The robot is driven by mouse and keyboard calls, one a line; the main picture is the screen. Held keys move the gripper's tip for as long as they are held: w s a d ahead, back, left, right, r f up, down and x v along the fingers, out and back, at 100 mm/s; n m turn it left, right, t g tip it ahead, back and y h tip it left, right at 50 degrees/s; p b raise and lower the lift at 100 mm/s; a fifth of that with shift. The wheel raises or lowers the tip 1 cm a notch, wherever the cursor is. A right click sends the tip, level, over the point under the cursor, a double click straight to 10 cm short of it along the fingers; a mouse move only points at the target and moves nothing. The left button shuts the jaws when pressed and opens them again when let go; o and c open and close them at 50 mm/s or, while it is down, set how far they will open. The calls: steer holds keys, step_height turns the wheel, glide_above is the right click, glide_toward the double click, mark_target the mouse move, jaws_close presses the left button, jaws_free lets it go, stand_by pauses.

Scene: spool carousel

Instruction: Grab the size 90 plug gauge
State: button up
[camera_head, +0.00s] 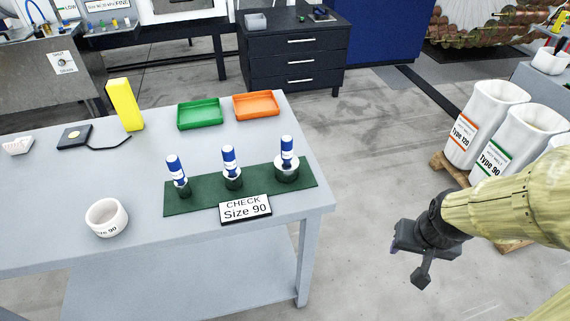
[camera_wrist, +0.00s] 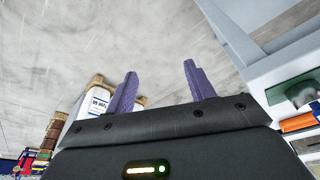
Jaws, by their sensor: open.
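Three plug gauges with blue handles and metal ends stand upright in a row on a dark green mat (camera_head: 205,202) on the grey table. The left plug gauge (camera_head: 176,170) has the narrowest metal end, the middle plug gauge (camera_head: 230,163) a wider one, and the right plug gauge (camera_head: 287,160) the widest. Their own size marks are too small to read. A white sign (camera_head: 245,209) at the mat's front reads "CHECK Size 90". My gripper (camera_head: 396,245) is right of the table, apart from the gauges. In the wrist view its purple fingers (camera_wrist: 160,72) are open and empty.
A white ring-shaped part (camera_head: 107,218) marked 90 sits left of the mat. Green (camera_head: 200,114) and orange (camera_head: 257,105) trays and a yellow block (camera_head: 125,105) stand behind. White bins (camera_head: 487,120) are on a pallet at right. Bare floor lies between table and bins.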

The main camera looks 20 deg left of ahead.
steer(key=w+a+r+n+t+y, duration=0.2)
steer(key=w+a+n+t, duration=0.25)
steer(key=w+a, duration=0.4)
steer(key=a+r+n+t+y, duration=0.1)
steer(key=a+r+n+y, duration=0.1)
steer(key=a+y, duration=0.2)
steer(key=w+a+r+n+t+y, duration=0.1)
steer(key=a+r+n+y, duration=0.2)
steer(key=a, duration=0.6)
steer(key=shift+a+y, duration=0.25)
steer(key=shift+y, duration=0.25)
steer(key=shift+w+a, duration=0.1)
steer(key=shift+w, duration=0.1)
